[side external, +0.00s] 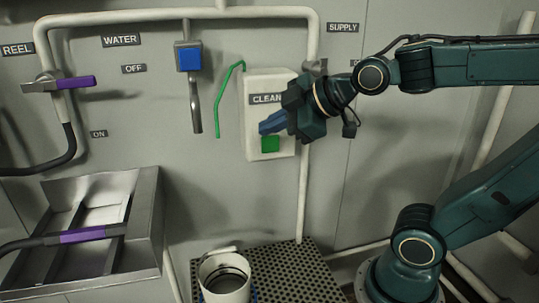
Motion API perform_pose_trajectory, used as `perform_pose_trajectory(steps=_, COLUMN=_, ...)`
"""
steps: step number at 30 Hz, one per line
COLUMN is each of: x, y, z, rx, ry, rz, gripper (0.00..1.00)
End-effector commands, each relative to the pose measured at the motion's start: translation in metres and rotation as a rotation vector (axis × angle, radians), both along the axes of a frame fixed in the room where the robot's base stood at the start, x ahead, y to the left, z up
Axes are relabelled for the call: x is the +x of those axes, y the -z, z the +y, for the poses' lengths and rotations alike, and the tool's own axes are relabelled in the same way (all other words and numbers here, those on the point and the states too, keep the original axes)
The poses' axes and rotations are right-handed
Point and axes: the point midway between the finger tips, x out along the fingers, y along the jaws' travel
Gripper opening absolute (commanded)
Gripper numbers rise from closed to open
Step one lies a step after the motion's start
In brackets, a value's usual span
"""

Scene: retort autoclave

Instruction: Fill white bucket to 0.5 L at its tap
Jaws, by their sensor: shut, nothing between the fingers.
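The white bucket (226,283) stands upright at the bottom of the view, at the left side of a perforated grate. Dark ring lines show on its inner wall; I cannot tell whether it holds water. A tap with a blue box (188,57) and a downward metal spout (195,110) is on the wall above and a little left of the bucket. No stream shows below the spout. My gripper (264,127) is shut and empty, its blue fingers in front of the white CLEAN dispenser (254,92), just above its green button (270,146). I cannot tell whether they touch it.
A thin green tube (218,105) hangs beside the dispenser. A metal sink (135,215) and a purple-handled hose valve (75,83) are at left. The perforated grate (285,270) is bare right of the bucket. A white pipe (304,200) runs down the wall.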

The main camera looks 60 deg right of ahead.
Motion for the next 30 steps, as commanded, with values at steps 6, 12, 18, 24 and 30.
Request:
perform_pose_trajectory(steps=6, x=0.029, y=-0.025, z=-0.002, rx=-0.201, ry=-0.112, rz=-0.162, gripper=0.00)
perform_pose_trajectory(steps=12, x=0.052, y=-0.049, z=-0.006, rx=-0.404, ry=-0.185, rz=-0.308, gripper=0.00)
perform_pose_trajectory(steps=18, x=0.069, y=-0.073, z=-0.010, rx=-0.607, ry=-0.221, rz=-0.440, gripper=0.00)
perform_pose_trajectory(steps=24, x=0.078, y=-0.089, z=-0.013, rx=-0.753, ry=-0.230, rz=-0.524, gripper=0.00)
perform_pose_trajectory(steps=30, x=0.081, y=-0.096, z=-0.014, rx=-0.812, ry=-0.231, rz=-0.555, gripper=0.00)
